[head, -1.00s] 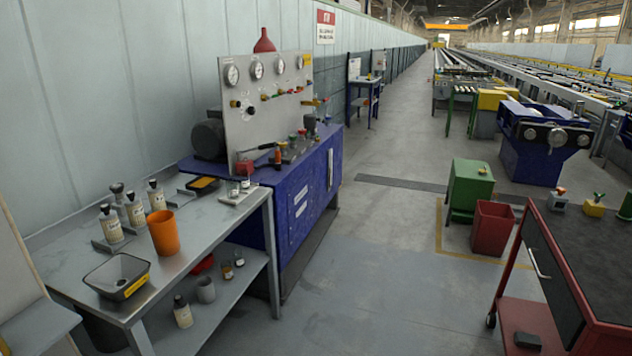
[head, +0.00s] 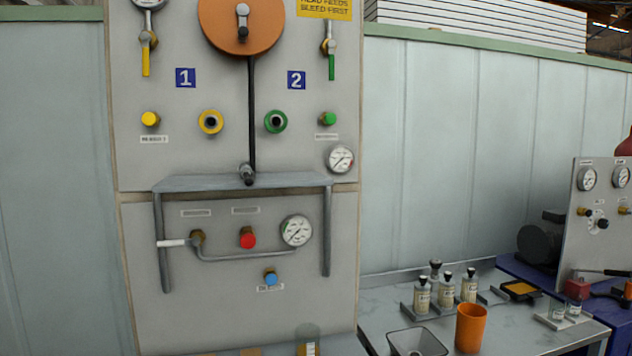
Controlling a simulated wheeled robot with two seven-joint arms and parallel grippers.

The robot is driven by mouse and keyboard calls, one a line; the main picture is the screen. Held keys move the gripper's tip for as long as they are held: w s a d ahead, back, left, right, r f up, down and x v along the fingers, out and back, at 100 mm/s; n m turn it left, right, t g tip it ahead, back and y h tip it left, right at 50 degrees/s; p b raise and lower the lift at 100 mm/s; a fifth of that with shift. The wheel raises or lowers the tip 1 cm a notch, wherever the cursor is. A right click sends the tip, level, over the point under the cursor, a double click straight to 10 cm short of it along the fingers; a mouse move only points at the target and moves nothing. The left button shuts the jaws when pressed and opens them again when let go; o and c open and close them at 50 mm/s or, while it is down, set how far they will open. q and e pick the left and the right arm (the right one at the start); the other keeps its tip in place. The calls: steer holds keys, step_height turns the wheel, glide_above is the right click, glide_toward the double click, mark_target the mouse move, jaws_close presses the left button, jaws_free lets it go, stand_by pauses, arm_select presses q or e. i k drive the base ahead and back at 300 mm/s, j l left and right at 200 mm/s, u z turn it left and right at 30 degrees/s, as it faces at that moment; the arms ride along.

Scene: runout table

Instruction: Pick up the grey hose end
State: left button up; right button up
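A dark hose (head: 252,110) hangs straight down from an orange reel (head: 222,24) on a grey upright panel (head: 130,290). A small grey metal hose end (head: 247,174) is at its lower tip, just above or touching a grey shelf (head: 210,183) that sticks out from the panel; I cannot tell which. Neither of my grippers is in view.
Yellow and green ports, valves and gauges surround the hose. Below the shelf are a pipe with a white handle (head: 172,243) and a red knob (head: 248,238). A bench with bottles (head: 446,292) and an orange cup (head: 471,328) stands right.

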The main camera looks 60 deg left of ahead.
mark_target(244, 167)
steer(key=u, duration=2.15)
